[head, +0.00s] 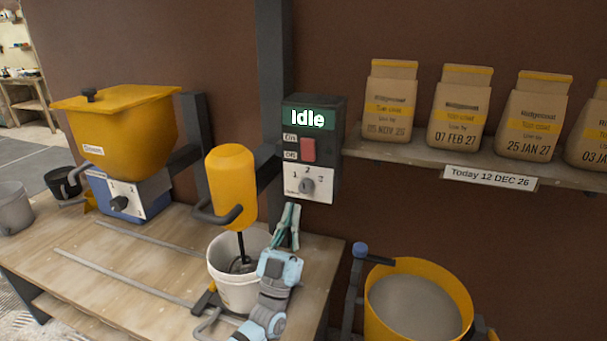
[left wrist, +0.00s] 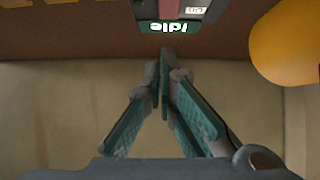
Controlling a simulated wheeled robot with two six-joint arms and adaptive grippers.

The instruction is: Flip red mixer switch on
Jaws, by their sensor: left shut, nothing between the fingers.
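The red mixer switch (head: 308,150) is on a dark control box (head: 328,190) on the post, beside the labels On and Off. Its lit green display (head: 307,118) reads Idle. I cannot tell which way the switch is tipped. Below it is a dial (head: 305,185) marked 1, 2 and more. My left gripper (head: 292,207) is shut and empty, pointing up just below and left of the dial plate, apart from the switch. In the left wrist view its fingertips (left wrist: 166,52) meet below the upside-down Idle display (left wrist: 178,27). My right gripper is not in view.
A yellow mixer (head: 231,185) hangs over a white bucket (head: 234,285) left of my gripper. A yellow hopper (head: 120,130) stands on the bench (head: 150,250). Bags line the shelf (head: 400,150) at right. A yellow tub (head: 455,285) stands below it.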

